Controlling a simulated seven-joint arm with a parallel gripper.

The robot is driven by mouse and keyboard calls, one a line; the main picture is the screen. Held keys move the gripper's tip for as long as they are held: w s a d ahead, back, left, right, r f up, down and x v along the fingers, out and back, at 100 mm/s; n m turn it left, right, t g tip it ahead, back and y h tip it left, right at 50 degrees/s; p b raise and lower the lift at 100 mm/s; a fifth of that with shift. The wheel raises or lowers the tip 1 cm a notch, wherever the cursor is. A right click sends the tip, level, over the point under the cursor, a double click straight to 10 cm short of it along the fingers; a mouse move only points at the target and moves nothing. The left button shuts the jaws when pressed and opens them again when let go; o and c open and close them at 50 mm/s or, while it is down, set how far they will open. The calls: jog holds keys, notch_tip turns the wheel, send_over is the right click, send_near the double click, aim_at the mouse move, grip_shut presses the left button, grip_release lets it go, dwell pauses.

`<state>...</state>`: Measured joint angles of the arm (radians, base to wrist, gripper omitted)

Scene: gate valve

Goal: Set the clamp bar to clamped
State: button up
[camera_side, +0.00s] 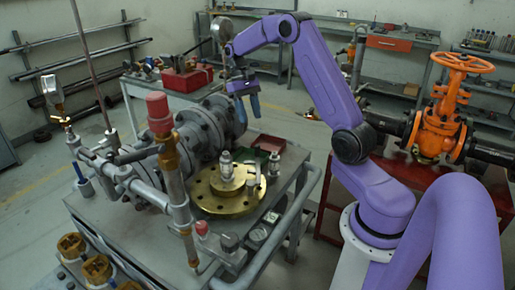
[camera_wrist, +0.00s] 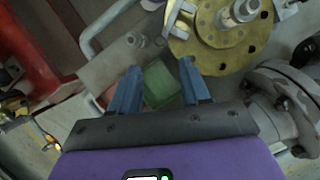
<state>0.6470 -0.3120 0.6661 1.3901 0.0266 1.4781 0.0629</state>
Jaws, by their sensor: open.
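A round brass flange (camera_side: 226,200) lies on the grey cart, with a silver stud and nut (camera_side: 227,168) at its centre. A small silver piece (camera_side: 256,178), which looks like the clamp bar, stands at the flange's right edge. In the wrist view the brass flange (camera_wrist: 205,55) is at the top right, and the silver bar (camera_wrist: 179,17) lies at its left edge. Whether the bar is clamped I cannot tell. My gripper (camera_side: 248,106) hangs above and behind the flange, its blue fingers apart and empty. In the wrist view my gripper (camera_wrist: 160,72) points beside the flange, not touching it.
A green tray (camera_wrist: 160,86) lies below between the fingers. Grey flanged pipework (camera_side: 203,130) stands left of my gripper, and a red-topped post (camera_side: 160,118) rises in front. A cart rail (camera_side: 272,228) runs along the right. An orange valve (camera_side: 437,125) stands far right.

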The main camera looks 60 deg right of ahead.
aim_at(257, 145)
jog(key=x, duration=1.2)
jog(key=shift+f, duration=0.1)
grip_shut()
